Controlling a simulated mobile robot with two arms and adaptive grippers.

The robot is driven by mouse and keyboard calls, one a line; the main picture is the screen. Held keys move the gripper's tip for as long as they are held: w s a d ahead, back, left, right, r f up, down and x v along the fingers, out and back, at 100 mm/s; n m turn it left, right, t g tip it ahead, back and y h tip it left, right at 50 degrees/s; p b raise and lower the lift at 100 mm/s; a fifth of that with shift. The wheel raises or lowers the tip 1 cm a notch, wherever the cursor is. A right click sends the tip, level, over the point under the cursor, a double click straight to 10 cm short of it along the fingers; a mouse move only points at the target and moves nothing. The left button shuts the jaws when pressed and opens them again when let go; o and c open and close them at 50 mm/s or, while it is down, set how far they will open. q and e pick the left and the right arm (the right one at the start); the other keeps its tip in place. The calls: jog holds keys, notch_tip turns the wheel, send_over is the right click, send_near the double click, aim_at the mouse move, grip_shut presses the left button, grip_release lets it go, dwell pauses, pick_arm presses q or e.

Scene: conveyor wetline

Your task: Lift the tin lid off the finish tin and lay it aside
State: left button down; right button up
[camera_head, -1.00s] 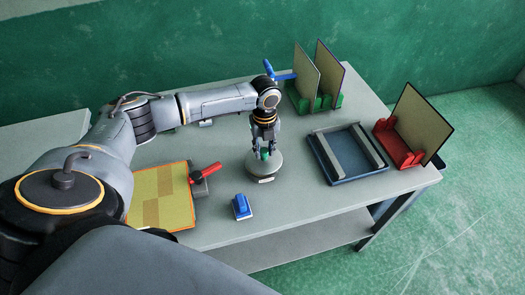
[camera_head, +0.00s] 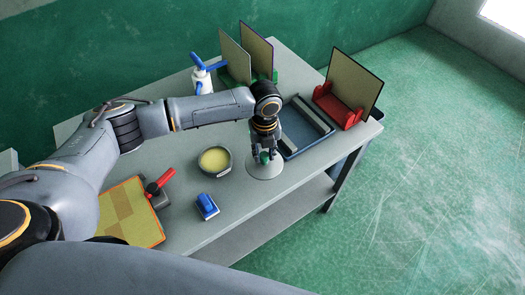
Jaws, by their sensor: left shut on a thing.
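The finish tin (camera_head: 226,172) stands open on the bench in the head view, with pale yellow finish (camera_head: 214,159) showing inside. The grey round tin lid (camera_head: 265,171) is to the right of the tin, apart from it and level. My left gripper (camera_head: 264,156) points down and is shut on the lid's green knob. I cannot tell whether the lid touches the bench or hangs just above it. My right gripper is not in view.
A blue tray frame (camera_head: 303,146) is close behind the lid. A red rack (camera_head: 338,110) and a green rack (camera_head: 262,74) hold panels. A blue block (camera_head: 206,206) lies in front of the tin. A red-handled tool (camera_head: 160,181) and patterned board (camera_head: 128,212) are left.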

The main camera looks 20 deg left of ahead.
aim_at(264, 164)
pick_arm(q)
jog(key=shift+r, duration=0.1)
jog(key=shift+f+b, duration=0.9)
jog(key=shift+f, duration=1.6)
jog(key=shift+f+b, duration=0.4)
jog(key=shift+f, duration=0.15)
jog(key=c, duration=1)
grip_release()
jog(key=shift+o, duration=0.2)
